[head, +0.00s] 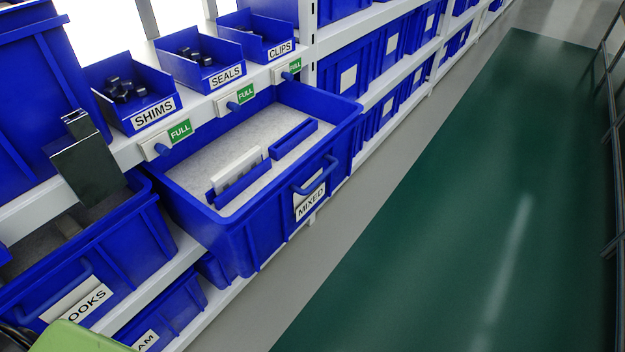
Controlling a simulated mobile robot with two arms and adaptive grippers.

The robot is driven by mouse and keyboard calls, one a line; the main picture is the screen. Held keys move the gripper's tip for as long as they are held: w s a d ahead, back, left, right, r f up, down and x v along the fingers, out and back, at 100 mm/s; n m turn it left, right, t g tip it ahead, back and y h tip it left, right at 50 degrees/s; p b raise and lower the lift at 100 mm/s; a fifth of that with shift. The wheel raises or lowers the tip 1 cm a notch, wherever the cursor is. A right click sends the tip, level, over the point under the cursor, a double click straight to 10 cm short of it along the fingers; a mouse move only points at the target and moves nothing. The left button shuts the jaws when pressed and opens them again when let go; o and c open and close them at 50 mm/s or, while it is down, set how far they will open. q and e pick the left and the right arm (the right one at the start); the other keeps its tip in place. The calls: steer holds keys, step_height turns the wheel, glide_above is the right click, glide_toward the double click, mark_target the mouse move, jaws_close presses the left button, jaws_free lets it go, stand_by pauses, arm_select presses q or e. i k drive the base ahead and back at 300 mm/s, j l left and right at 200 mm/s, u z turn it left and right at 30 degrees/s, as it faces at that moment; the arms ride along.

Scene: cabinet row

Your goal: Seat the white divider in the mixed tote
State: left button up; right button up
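The mixed tote (247,235) is a blue bin with a handle and a MIXED label, standing out from the shelf with its open top in view. The white divider (238,168) is inside it, at a left blue slotted holder (238,186). Its long upper edge shows above the holder's front wall. The wall hides its lower edge, so I cannot tell how deep it sits. A second blue holder (294,138) stands to the right on the pale tote floor and looks empty. Neither of my grippers is clearly in view.
Small blue bins labelled SHIMS (130,93), SEALS (200,60) and CLIPS (256,36) stand above. The HOOKS tote (110,240) is at left, with an upright dark block (88,170) over it. The green floor (450,200) at right is clear.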

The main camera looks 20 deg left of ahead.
mark_target(306, 134)
steer(key=i+l+u, duration=0.2)
steer(key=u, duration=0.2)
steer(key=i+l+u, duration=0.2)
steer(key=u, duration=0.2)
steer(key=i+l+u, duration=0.15)
steer(key=l+u, duration=0.25)
